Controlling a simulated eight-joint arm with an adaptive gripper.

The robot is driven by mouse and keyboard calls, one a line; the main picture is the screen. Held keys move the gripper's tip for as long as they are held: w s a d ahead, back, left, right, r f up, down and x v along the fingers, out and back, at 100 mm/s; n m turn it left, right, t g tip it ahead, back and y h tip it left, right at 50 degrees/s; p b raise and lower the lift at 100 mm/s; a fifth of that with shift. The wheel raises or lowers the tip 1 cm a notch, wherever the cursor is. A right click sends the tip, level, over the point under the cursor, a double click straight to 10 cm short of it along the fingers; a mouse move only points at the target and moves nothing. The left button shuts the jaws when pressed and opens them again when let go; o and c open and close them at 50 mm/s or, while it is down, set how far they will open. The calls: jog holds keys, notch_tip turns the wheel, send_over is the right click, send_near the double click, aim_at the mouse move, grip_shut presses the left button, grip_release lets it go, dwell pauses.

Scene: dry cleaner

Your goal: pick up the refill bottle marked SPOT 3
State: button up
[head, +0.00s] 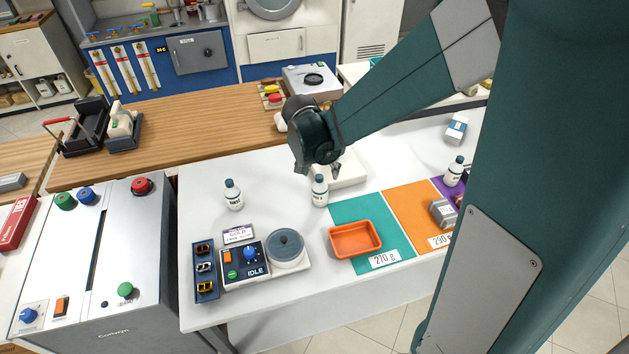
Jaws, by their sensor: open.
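Three white bottles with dark teal caps stand upright on the white table: a left bottle (234,198), a middle bottle (320,193) and a right bottle (453,174). Their dark label print is too small to read, so I cannot tell which one is marked SPOT 3. My gripper (318,169) is open and points down, just above or behind the cap of the middle bottle in the head view. It holds nothing that I can see. How far its fingers are from that cap is unclear.
An orange tray (355,252) sits on a teal mat (343,210), beside an orange mat (405,205). A device reading IDLE (245,265) stands front left, with a round lidded pot (286,248). My arm covers the right side.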

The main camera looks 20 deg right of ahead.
aim_at(318, 177)
jog(key=w+f, duration=0.1)
jog(key=f, duration=0.1)
jog(key=w+f+m, duration=0.1)
jog(key=f, duration=0.1)
jog(key=w+f+m, duration=0.1)
jog(key=w+f, duration=0.1)
jog(key=f, duration=0.1)
jog(key=shift+d+f+g+h, duration=0.1)
jog(key=shift+g+h, duration=0.2)
jog(key=shift+h, duration=0.1)
jog(key=shift+x, duration=1.3)
jog(key=shift+f, duration=0.1)
jog(key=shift+x, duration=2.5)
jog(key=c, duration=1.2)
